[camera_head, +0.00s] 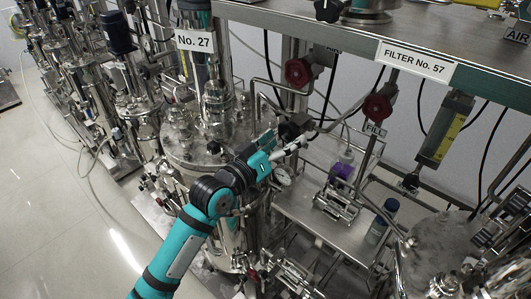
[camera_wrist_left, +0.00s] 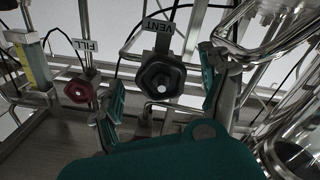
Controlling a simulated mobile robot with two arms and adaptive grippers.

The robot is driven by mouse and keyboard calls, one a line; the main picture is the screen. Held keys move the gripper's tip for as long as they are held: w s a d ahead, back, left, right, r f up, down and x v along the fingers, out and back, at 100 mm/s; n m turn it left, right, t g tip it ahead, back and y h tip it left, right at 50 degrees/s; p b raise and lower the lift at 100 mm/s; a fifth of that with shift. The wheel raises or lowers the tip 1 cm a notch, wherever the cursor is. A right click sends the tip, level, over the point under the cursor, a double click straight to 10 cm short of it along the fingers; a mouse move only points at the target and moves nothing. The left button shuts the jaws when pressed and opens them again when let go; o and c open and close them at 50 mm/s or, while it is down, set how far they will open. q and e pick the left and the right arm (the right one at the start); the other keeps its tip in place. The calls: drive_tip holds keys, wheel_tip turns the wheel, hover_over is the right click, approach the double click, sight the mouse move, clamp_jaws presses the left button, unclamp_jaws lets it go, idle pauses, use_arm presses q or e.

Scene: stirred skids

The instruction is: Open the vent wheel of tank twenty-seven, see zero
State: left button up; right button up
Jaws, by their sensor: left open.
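The black vent wheel (camera_wrist_left: 162,82) is in the middle of the left wrist view, below a tag reading VENT (camera_wrist_left: 160,32). My left gripper (camera_wrist_left: 163,92) is open, with one teal finger on each side of the wheel; I cannot tell whether they touch it. In the head view my left gripper (camera_head: 286,146) is at the black wheel (camera_head: 295,126), partly covering it. Tank No. 27 (camera_head: 205,150) stands behind and left of it, under its label (camera_head: 194,40). A small round dial (camera_head: 283,176) shows below the gripper; its reading is too small to tell. My right gripper is not in view.
A red wheel (camera_head: 377,107) with a FILL tag (camera_head: 375,129) is to the right, also in the left wrist view (camera_wrist_left: 79,90). Another red wheel (camera_head: 298,72) hangs above. Pipes and hoses crowd the skid; open floor (camera_head: 60,210) lies left.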

use_arm(q)
drive_tip(key=v, duration=0.9)
drive_tip(key=shift+s+a, duration=0.15)
drive_tip(key=w+a+f+n+g+y+b, duration=0.1)
drive_tip(key=a+f+g+y+b, duration=0.2)
drive_tip(key=f, duration=1.5)
drive_tip(key=a+f+n+y+b, duration=0.1)
drive_tip(key=a+f+y+b, duration=0.3)
drive_tip(key=f, duration=1.4)
drive_tip(key=s+a+f+g, duration=0.1)
drive_tip(key=s+a+f, duration=0.1)
drive_tip(key=f, duration=0.4)
drive_tip(key=s+a+f+g, duration=0.1)
drive_tip(key=s+a+f, duration=0.15)
drive_tip(key=f, duration=0.35)
drive_tip(key=s+a+f+m+g+y+b, duration=0.1)
drive_tip(key=s+a+f+g+y+b, duration=0.15)
drive_tip(key=s+f, duration=1.05)
drive_tip(key=s+a+f+g+y+b, duration=0.1)
drive_tip(key=s+a+f+g+b, duration=0.2)
drive_tip(key=s+f, duration=1)
drive_tip(key=s+f+m+g+b, duration=0.1)
drive_tip(key=s+f+g, duration=0.2)
drive_tip(key=s, duration=1.1)
wheel_tip(320, 180, down, 2)
drive_tip(key=shift+s+f, duration=0.15)
drive_tip(key=shift+f, duration=0.1)
drive_tip(key=shift+d, duration=0.1)
